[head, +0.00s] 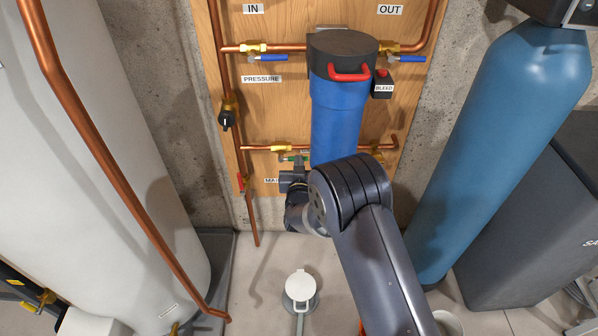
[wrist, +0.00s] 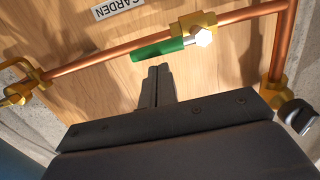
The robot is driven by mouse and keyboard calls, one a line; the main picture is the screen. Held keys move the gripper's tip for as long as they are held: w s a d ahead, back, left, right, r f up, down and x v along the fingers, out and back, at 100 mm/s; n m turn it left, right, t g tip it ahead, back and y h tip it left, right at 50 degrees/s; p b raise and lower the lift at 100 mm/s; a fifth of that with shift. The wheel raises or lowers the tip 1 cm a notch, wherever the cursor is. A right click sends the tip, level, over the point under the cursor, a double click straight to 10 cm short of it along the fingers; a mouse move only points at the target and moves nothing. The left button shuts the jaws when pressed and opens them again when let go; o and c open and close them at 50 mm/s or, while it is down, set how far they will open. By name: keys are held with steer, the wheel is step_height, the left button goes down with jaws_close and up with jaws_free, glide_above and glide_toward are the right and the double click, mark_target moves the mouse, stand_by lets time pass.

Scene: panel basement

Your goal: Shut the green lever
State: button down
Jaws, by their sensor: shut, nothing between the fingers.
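The green lever (wrist: 158,49) lies roughly along the copper pipe in the wrist view, just on the near side of it. It joins a brass valve (wrist: 192,27) at its right end. In the head view the green lever (head: 291,159) shows as a small strip on the lower pipe, partly hidden by my arm. My gripper (wrist: 159,69) is shut and empty, its fingertips just below the lever's middle in the wrist view. I cannot tell whether they touch it. In the head view my gripper (head: 292,177) is at the lower board.
A blue filter housing (head: 336,115) with a red handle hangs above my wrist. A red lever (head: 241,183) is left of my gripper. Blue levers (head: 272,58) sit on the upper pipe. A white tank (head: 90,170) stands left, a blue tank (head: 510,140) right.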

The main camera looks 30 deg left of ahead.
steer(key=shift+w+a, duration=0.2)
steer(key=shift+w, duration=0.2)
steer(key=shift+f, duration=0.1)
steer(key=shift+f+m+b, duration=0.1)
steer(key=shift+m+b, duration=0.5)
steer(key=shift+b, duration=0.1)
